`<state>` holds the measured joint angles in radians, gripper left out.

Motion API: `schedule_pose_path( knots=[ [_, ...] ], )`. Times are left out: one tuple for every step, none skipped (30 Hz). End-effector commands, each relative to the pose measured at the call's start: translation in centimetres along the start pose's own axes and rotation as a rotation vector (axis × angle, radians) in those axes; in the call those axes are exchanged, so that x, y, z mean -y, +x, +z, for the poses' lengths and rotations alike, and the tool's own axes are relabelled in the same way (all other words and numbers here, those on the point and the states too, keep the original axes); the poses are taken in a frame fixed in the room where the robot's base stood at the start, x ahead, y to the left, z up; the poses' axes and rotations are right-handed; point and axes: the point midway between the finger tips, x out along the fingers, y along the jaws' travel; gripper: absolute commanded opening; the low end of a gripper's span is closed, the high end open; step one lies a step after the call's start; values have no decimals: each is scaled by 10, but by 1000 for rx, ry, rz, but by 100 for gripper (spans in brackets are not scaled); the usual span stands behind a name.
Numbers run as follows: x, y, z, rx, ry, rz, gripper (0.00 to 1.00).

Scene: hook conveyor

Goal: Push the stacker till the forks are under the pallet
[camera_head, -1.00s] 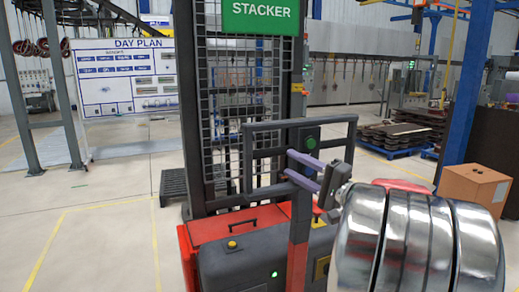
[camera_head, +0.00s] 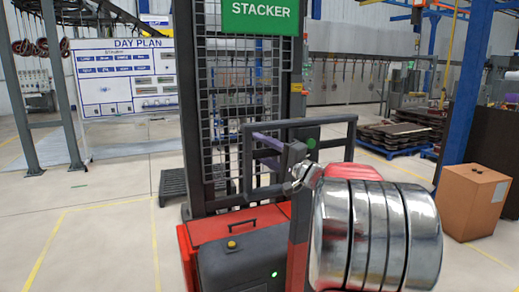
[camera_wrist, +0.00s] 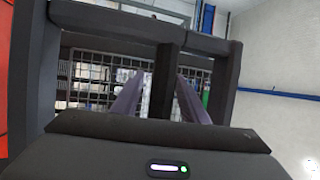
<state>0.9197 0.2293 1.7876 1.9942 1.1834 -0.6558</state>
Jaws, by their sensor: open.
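The stacker is red and grey, with a dark mesh mast, a green STACKER sign (camera_head: 261,16) and a dark tubular handle frame (camera_head: 338,120). Its red base (camera_head: 215,228) stands on the floor in front of me. Its forks are hidden behind the mast and body. A dark slatted pallet (camera_head: 172,184) shows partly behind the stacker, at its left. My gripper (camera_head: 262,152) is open, its purple fingers at the handle frame. In the wrist view, a dark upright post (camera_wrist: 166,75) of the frame shows between the open fingers; contact cannot be told.
A cardboard box (camera_head: 472,200) stands on the floor at the right, near a blue column (camera_head: 467,90). Blue pallets with dark boards (camera_head: 400,135) lie farther back. A DAY PLAN board (camera_head: 125,78) stands at the left. The yellow-lined floor (camera_head: 105,245) at the left is clear.

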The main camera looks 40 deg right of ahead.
Motion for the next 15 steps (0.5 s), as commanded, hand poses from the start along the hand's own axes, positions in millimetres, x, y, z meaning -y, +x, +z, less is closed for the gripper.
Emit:
schedule_pose_path(
  knots=[
    [0, 2, 0, 0, 0, 0, 40],
    [0, 3, 0, 0, 0, 0, 40],
    [0, 4, 0, 0, 0, 0, 40],
    [0, 4, 0, 0, 0, 0, 40],
    [0, 4, 0, 0, 0, 0, 40],
    [0, 4, 0, 0, 0, 0, 40],
    [0, 4, 0, 0, 0, 0, 40],
    [0, 4, 0, 0, 0, 0, 40],
    [0, 4, 0, 1, 0, 0, 40],
    [0, 4, 0, 1, 0, 0, 39],
    [0, 4, 0, 1, 0, 0, 37],
    [0, 4, 0, 1, 0, 0, 35],
    [0, 4, 0, 1, 0, 0, 32],
    [0, 4, 0, 1, 0, 0, 30],
    [0, 4, 0, 1, 0, 0, 28]
  ],
)
